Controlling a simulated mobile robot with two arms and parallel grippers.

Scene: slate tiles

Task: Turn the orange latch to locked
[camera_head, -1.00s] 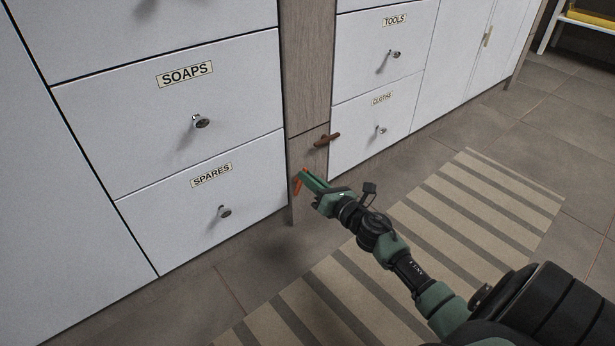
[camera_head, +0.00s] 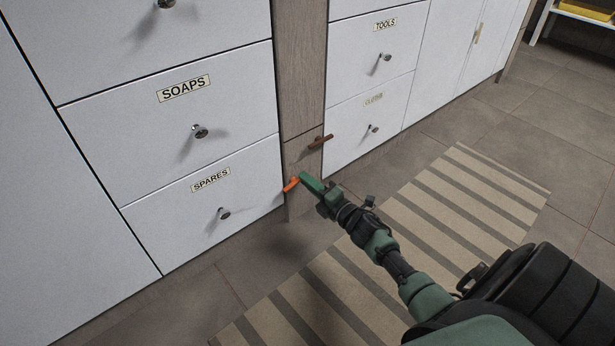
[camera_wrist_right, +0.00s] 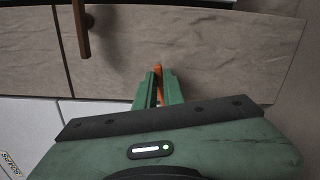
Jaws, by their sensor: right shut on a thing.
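The orange latch (camera_head: 291,185) is a small bar low on the wooden strip between the two drawer stacks. In the head view it lies nearly level, slanting down to the left. My right gripper (camera_head: 306,181) is at the latch and shut on it, covering its right part. In the right wrist view the orange latch (camera_wrist_right: 158,72) shows between the two green fingers of my right gripper (camera_wrist_right: 158,90). My left gripper is not in view.
A brown latch (camera_head: 320,142) sits just above on the same strip. Drawers marked SOAPS (camera_head: 240,95), SPARES (camera_head: 180,225), TOOLS (camera_head: 350,50) and CLOTHS (camera_head: 345,135) flank it, with protruding knobs. A striped rug (camera_head: 440,210) lies on the tiled floor.

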